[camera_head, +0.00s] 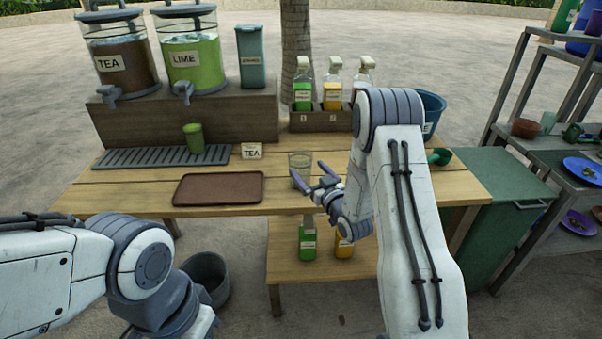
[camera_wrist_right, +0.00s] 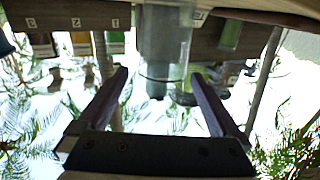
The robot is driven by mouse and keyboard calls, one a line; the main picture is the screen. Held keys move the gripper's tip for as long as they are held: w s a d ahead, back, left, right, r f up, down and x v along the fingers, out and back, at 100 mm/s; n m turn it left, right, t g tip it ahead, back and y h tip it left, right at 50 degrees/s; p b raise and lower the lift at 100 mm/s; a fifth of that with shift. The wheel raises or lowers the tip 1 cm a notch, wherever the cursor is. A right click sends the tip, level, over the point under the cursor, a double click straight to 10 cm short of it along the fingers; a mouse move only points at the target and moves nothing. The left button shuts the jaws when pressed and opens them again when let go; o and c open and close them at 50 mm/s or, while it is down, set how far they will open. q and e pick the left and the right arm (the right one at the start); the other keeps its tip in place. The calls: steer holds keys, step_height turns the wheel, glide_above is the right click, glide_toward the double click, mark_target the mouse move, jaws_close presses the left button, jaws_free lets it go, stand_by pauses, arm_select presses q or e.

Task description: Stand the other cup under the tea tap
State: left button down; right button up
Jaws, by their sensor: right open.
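A clear cup (camera_head: 300,161) stands upright on the table, right of the small TEA card (camera_head: 251,151). My right gripper (camera_head: 310,175) is open just in front of it. In the right wrist view a clear cup (camera_wrist_right: 165,45) appears ahead, between the open fingers (camera_wrist_right: 160,75); contact cannot be told. A green cup (camera_head: 194,138) stands on the slatted drip tray (camera_head: 145,158), below the lime dispenser (camera_head: 190,62). The tea tap (camera_head: 108,94) is on the tea dispenser (camera_head: 122,64) at the left, with bare slats below it. My left gripper is not in view, only its arm.
A brown tray (camera_head: 218,188) lies at the front of the table. A wooden caddy (camera_head: 318,121) with spray bottles and a blue bucket (camera_head: 431,108) stand behind my right arm. A shelf rack (camera_head: 545,130) is at the right. The table between the tray and drip tray is clear.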

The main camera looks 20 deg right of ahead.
mark_target(296, 158)
steer(key=w, duration=0.2)
steer(key=w+a, duration=0.1)
steer(key=w, duration=0.2)
steer(key=shift+w+f, duration=0.1)
steer(key=shift+f, duration=0.05)
steer(key=c, duration=1.3)
